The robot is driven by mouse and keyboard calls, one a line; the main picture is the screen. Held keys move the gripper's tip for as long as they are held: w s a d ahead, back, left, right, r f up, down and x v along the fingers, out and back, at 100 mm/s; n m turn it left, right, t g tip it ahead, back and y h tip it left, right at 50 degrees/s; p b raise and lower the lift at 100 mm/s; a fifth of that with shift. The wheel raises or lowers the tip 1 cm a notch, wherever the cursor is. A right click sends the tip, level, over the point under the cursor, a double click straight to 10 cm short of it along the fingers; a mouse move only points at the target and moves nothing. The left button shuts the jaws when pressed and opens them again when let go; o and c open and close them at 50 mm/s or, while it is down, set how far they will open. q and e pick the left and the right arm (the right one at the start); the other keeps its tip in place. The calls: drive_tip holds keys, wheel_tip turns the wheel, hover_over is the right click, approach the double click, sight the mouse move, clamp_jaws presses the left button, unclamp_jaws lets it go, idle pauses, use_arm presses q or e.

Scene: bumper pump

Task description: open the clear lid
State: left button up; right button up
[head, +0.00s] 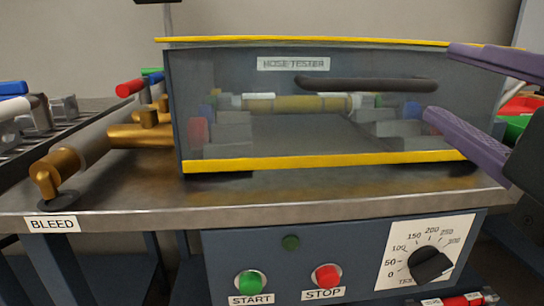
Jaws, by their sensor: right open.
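The clear lid (225,75) is a see-through cover with yellow edges on the hose tester bench. It is shut, its lower yellow edge down near the bench top. A dark bar handle (365,84) runs across its upper front. My right gripper (440,82) comes in from the right with its purple fingers apart, one above and one below the level of the handle's right end. I cannot tell whether the handle's end lies between the fingers in depth. Nothing is gripped. My left gripper is out of view.
A yellow hose (300,104) lies behind the lid. Brass bleed piping (75,165) stands to the left. A green start button (250,283), a red stop button (327,277) and a black dial (430,264) are on the front panel. Green and red bins (516,127) are at the right.

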sight(378, 88)
use_arm(q)
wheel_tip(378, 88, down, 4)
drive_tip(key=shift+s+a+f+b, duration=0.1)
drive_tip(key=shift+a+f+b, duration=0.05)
drive_tip(key=shift+b, duration=0.85)
use_arm(e)
drive_tip(key=w, duration=0.3)
drive_tip(key=w+a+n+y, duration=0.1)
drive_tip(key=w, duration=0.2)
drive_tip(key=w+a+f+n+t, duration=0.1)
drive_tip(key=w, duration=0.2)
drive_tip(key=shift+w+a, duration=0.2)
drive_tip(key=shift+w, duration=0.2)
drive_tip(key=shift+c, duration=0.3)
clamp_jaws()
